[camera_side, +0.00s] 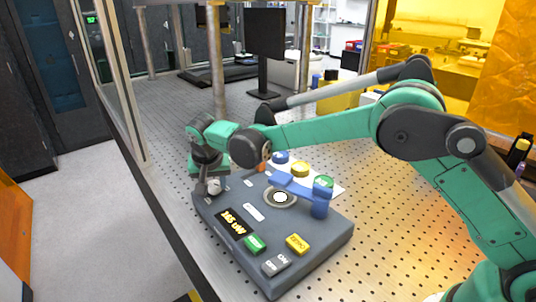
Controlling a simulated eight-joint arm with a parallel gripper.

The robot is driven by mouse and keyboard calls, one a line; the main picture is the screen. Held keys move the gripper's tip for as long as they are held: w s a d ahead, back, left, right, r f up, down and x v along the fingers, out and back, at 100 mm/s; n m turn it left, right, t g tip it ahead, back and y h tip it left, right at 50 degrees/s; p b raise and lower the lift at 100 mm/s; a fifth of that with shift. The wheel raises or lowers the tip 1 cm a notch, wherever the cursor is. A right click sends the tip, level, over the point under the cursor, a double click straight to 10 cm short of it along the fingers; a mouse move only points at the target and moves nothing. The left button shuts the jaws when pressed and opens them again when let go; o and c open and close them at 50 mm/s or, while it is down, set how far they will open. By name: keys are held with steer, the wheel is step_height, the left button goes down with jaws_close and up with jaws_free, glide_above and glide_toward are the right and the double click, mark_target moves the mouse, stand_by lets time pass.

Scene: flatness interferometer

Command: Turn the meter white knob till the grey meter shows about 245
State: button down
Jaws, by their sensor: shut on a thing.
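The grey meter (325,238) is a slanted box on the perforated table. Its dark display (236,222) shows yellow digits and a unit; the digits are too small to read surely. The white knob (214,186) is at the meter's far left corner, partly hidden by my gripper. My gripper (208,186) points down there, shut on the white knob.
On the meter are a green button (255,244), a yellow button (297,243), a switch (276,264) and a blue arm (319,200) beside a round white-centred port (281,197). Blue, yellow and green round pieces stand behind. A post (216,75) and monitor (265,35) are farther back.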

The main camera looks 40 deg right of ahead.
mark_target(213, 200)
steer(key=shift+m, duration=0.6)
steer(key=shift+h, duration=0.3)
steer(key=shift+c, duration=2.3)
jaws_free()
steer(key=shift+r, duration=0.1)
steer(key=shift+v, duration=2.7)
steer(key=shift+w, duration=0.1)
